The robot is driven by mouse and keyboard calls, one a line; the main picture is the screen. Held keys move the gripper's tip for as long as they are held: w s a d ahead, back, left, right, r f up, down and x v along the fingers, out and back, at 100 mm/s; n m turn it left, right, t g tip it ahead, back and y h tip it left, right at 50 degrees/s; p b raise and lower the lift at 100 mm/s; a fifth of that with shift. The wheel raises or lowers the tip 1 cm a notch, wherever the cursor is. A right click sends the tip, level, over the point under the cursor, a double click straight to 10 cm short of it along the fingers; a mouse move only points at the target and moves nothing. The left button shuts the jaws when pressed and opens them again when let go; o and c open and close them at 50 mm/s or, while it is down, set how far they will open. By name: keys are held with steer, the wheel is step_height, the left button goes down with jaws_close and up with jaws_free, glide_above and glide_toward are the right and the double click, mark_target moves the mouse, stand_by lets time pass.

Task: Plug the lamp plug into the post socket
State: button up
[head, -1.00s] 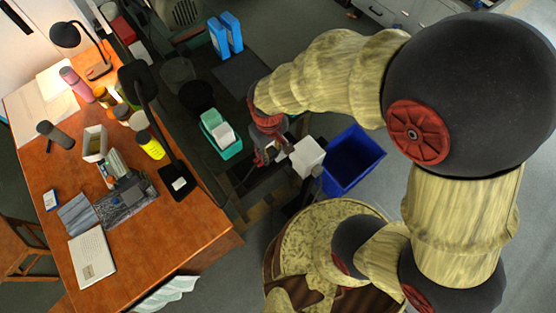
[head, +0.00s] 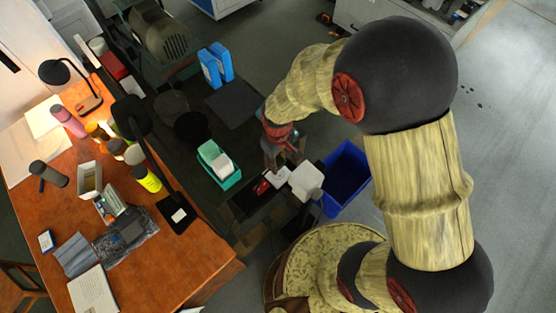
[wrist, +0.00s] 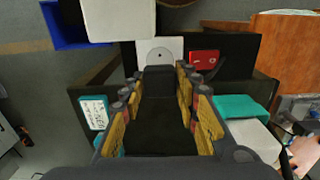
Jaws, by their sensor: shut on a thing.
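My gripper (wrist: 160,125) is shut on a dark, blocky thing, which I take to be the lamp plug (wrist: 160,85). It lies between the yellow-sided fingers and points away from me. Just beyond its tip is a white square plate (wrist: 172,46) with a small dark round mark, likely the post socket; I cannot tell whether they touch. In the head view my gripper (head: 276,157) hangs just above the white plate (head: 278,176), and the plug is hidden there.
A red piece (wrist: 203,60) sits right of the plate. A white box (head: 306,180) stands close beside it, with a blue bin (head: 346,175) behind. A teal container (head: 226,178) is to the left. The orange desk (head: 190,270) holds lamps and bottles.

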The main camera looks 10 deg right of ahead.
mark_target(278, 161)
steer(key=shift+f, duration=0.15)
steer(key=shift+f+b, duration=2)
steer(key=shift+f, duration=0.75)
steer(key=shift+f+b, duration=0.35)
steer(key=shift+f, duration=0.25)
steer(key=o, duration=1.1)
steer(key=shift+o, duration=0.2)
steer(key=shift+r, duration=0.1)
step_height(278, 161, up, 12)
steer(key=shift+f, duration=0.1)
